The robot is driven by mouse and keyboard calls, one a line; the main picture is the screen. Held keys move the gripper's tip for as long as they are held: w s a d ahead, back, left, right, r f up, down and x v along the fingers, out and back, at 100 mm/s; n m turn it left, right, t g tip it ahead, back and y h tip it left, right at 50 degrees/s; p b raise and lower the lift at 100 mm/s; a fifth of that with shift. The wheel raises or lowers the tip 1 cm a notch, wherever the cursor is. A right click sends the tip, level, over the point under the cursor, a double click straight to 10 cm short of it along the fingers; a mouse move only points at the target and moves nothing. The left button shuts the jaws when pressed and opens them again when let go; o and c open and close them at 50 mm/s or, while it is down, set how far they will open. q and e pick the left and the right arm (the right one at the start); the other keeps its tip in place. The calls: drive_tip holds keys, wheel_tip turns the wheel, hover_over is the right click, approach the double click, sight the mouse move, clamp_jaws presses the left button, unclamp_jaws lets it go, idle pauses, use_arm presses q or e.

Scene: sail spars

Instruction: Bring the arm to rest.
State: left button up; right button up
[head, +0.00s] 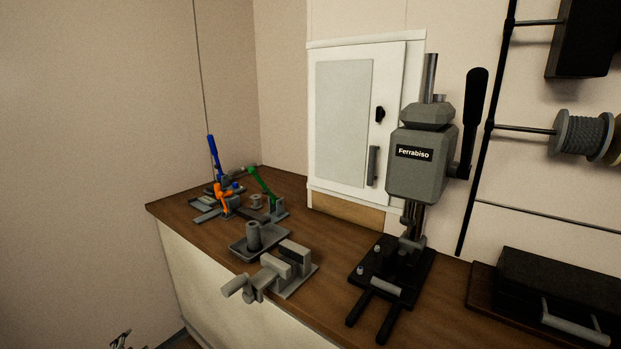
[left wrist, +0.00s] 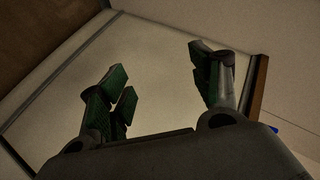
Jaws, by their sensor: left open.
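My left gripper (left wrist: 165,78) is open in the left wrist view. Its two fingers with dark green pads stand wide apart, and nothing is between them. In the head view only a small part of a gripper (head: 122,340) shows at the bottom left edge, low beside the bench and clear of everything on it. My right gripper is in neither view. On the far left end of the bench (head: 330,240) a blue rod (head: 212,152), an orange piece (head: 222,196) and a green rod (head: 262,183) stand among grey fixtures.
A grey vise (head: 285,268) and a tray with a cylinder (head: 253,238) sit near the front edge. A grey press (head: 420,165) with a black lever stands right of them. A white cabinet (head: 345,125) is behind. A black case (head: 550,290) lies at right. The floor side at left looks free.

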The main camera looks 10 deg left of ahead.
use_arm(q)
drive_tip(key=s+d+f+n+g+h, duration=0.15)
drive_tip(key=s+d+f, duration=0.25)
drive_tip(key=s+f, duration=0.45)
drive_tip(key=s+d+f+n+g, duration=0.1)
drive_tip(key=s+d+f+g, duration=0.2)
drive_tip(key=s+d+f, duration=0.5)
drive_tip(key=s+d+f+n+g+h, duration=0.1)
drive_tip(key=s+f+n+g, duration=0.1)
drive_tip(key=s+f, duration=0.75)
drive_tip(key=s+d+f+g+h, duration=0.1)
drive_tip(key=s+d+f+g, duration=0.1)
drive_tip(key=s+d+f, duration=0.4)
drive_tip(key=s+d+f+g+h, duration=0.1)
drive_tip(key=s+d+f, duration=0.5)
drive_tip(key=s+d, duration=0.9)
drive_tip(key=shift+s+d+f+g, duration=0.2)
drive_tip(key=shift+d+f+g, duration=0.2)
drive_tip(key=shift+d, duration=0.75)
drive_tip(key=shift+m+h, duration=0.25)
